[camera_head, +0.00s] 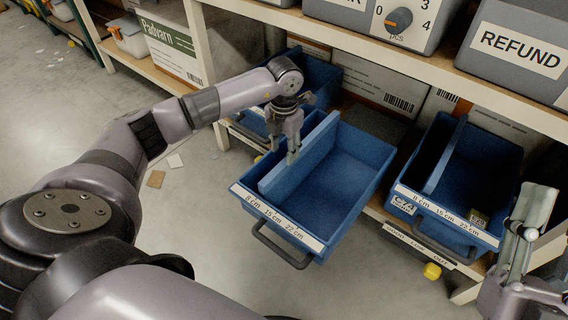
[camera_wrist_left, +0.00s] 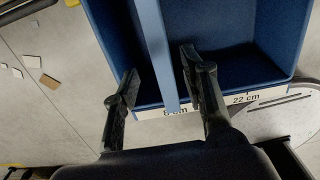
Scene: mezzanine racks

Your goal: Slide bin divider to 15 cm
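The middle blue bin (camera_head: 352,205) is pulled out from the shelf, with a white strip on its front reading 8 cm, 15 cm and 22 cm. A blue divider (camera_head: 300,160) stands upright in it, towards its left side. It also shows in the left wrist view (camera_wrist_left: 154,45). My left gripper (camera_head: 291,150) is over the divider, pointing down. In the left wrist view its open fingers (camera_wrist_left: 160,75) stand on either side of the divider, with visible gaps. The divider's end partly covers the strip there. My right gripper (camera_head: 523,235) is at the right edge; its opening is unclear.
Another blue bin (camera_head: 478,165) with its own divider and strip is at the right; a small labelled block (camera_head: 479,218) lies in it. A third blue bin (camera_head: 318,72) is behind my left gripper. Grey REFUND box (camera_head: 515,55) is on the shelf above. Floor at left is mostly clear.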

